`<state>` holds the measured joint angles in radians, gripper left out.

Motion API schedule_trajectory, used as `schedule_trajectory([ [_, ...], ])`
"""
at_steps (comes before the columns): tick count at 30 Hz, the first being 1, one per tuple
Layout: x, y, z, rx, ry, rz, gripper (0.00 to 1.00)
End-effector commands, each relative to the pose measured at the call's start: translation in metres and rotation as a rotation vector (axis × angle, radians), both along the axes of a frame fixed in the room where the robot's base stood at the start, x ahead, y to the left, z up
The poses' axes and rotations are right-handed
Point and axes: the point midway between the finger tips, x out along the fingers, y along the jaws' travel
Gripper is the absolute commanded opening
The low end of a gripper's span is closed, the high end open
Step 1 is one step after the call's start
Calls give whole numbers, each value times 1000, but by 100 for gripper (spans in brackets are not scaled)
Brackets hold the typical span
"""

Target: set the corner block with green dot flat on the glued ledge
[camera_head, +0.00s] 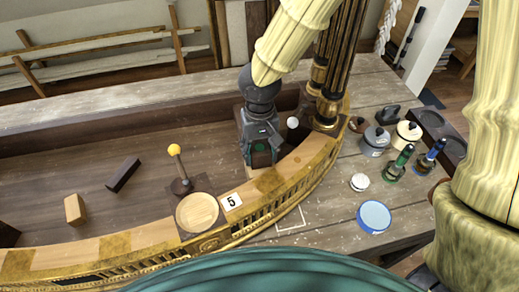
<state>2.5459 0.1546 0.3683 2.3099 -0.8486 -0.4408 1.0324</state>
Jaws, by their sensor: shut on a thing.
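My gripper (260,157) points down at the inner edge of the curved console, right of the number 5 plate. It is shut on a block, mostly hidden by the fingers; a pale wooden bit (249,173) shows below them. A green spot shows between the fingers; I cannot tell if it is the block's dot. The curved wooden ledge (300,160) runs along the gilt console front, with a darker amber patch (269,181) just below and right of the gripper. I cannot tell whether the block touches the ledge.
A round wooden disc (197,212) is near the plate (231,201). Gilt columns (338,60) rise close right. Pots, bottles and a blue-lidded tin (374,216) stand right.

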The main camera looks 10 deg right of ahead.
Motion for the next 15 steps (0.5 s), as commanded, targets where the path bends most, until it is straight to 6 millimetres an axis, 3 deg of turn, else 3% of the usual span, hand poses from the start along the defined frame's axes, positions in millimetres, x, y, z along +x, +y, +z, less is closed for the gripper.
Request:
schedule_trajectory([
  [14,0,0,-2,0,0,0,25],
  [15,0,0,-2,0,0,-1,51],
])
